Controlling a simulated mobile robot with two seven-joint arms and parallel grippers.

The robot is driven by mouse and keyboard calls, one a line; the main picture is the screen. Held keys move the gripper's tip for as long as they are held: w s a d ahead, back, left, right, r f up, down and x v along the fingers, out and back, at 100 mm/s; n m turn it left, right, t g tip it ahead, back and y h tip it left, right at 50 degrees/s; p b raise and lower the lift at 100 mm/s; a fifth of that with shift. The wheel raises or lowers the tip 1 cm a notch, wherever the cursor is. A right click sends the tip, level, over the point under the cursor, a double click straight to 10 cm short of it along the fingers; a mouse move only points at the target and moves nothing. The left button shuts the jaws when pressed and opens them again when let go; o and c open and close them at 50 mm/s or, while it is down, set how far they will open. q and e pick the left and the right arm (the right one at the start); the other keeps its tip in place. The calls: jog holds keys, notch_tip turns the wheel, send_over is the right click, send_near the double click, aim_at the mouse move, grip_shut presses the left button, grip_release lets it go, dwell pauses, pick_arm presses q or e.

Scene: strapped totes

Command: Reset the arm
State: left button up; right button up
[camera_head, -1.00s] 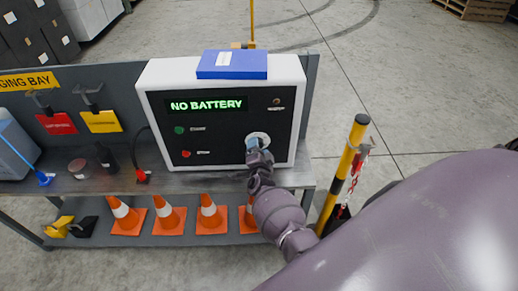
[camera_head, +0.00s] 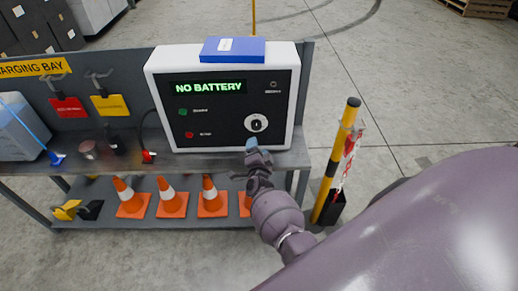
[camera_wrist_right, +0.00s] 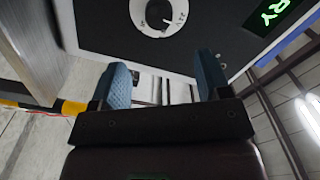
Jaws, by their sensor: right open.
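My right gripper (camera_head: 251,146) is in front of the lower right part of the charger box, just below its round dial (camera_head: 256,123). In the right wrist view the gripper (camera_wrist_right: 164,82) has its two blue fingers spread apart, with nothing between them. The white-framed charger box (camera_head: 222,97) has a black face and a green "NO BATTERY" display (camera_head: 208,87). The dial also shows at the top of the right wrist view (camera_wrist_right: 166,15), apart from the fingers. My left gripper is in neither view.
The box stands on a grey bench (camera_head: 215,163) with orange cones (camera_head: 171,198) on its lower shelf. A blue item (camera_head: 233,49) lies on top of the box. A yellow and black post (camera_head: 337,160) stands right of the bench. Open floor lies behind.

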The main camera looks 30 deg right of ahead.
dwell(0.5)
jog(key=a+r+n+t+y, duration=0.1)
jog(key=a+r+n+y, duration=0.3)
jog(key=r+n+y, duration=0.6)
jog(key=s+a+f+n+g, duration=0.1)
jog(key=s+f+n, duration=0.2)
jog(key=s, duration=0.6)
jog(key=s+a+f+n+g, duration=0.1)
jog(key=s+f+n+g, duration=0.1)
jog(key=s, duration=0.8)
jog(key=s+a+f+n+g+h, duration=0.1)
jog(key=s+f+n, duration=0.3)
jog(key=s, duration=0.5)
jog(key=shift+s+a+f+g, duration=0.35)
jog(key=shift+s+a+g, duration=0.05)
jog(key=shift+a, duration=0.1)
